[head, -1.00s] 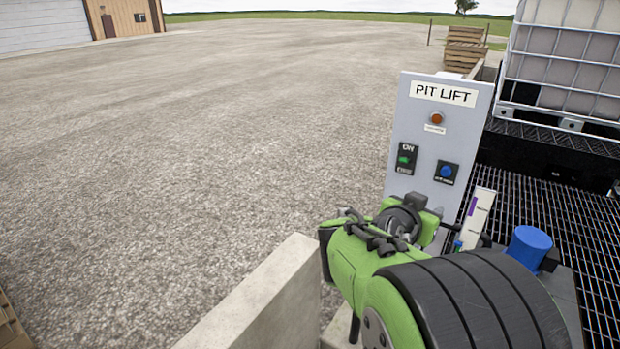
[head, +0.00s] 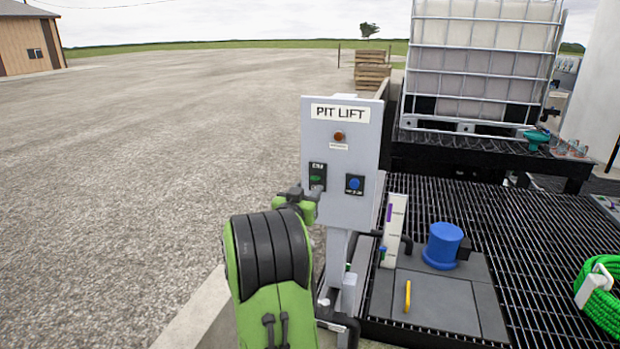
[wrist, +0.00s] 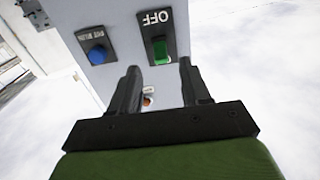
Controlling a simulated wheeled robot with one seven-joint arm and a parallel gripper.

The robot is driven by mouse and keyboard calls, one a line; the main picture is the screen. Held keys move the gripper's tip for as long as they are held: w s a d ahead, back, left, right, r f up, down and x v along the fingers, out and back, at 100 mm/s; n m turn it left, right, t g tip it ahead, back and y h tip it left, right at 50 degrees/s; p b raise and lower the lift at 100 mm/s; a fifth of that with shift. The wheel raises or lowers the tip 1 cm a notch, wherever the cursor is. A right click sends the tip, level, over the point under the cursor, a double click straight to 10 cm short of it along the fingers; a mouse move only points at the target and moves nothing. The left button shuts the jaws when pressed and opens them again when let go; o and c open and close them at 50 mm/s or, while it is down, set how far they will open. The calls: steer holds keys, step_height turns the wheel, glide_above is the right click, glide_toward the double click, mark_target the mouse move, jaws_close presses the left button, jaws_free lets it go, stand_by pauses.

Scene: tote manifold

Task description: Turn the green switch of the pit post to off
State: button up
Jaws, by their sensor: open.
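The pit post is a grey panel (head: 345,225) labelled PIT LIFT, beyond my arm in the head view. Its green switch (head: 316,180) sits on a black plate at the panel's left side, just above my arm. In the wrist view the panel appears upside down, and the green switch (wrist: 160,52) is beside the OFF label. My gripper (wrist: 158,72) is open and empty. Its two fingers point at the panel, with the switch showing between and just past the fingertips. I cannot tell whether they touch it.
A blue button (head: 355,184) is right of the switch, and an orange lamp (head: 339,136) is above. A blue-capped fitting (head: 443,245) and yellow handle (head: 407,296) stand on the right, by the dark grating (head: 480,215). Open gravel (head: 150,170) lies left.

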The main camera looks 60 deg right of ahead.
mark_target(315, 178)
steer(key=d, duration=0.4)
steer(key=shift+w+d+p, duration=0.35)
steer(key=shift+w+p, duration=0.05)
jaws_close()
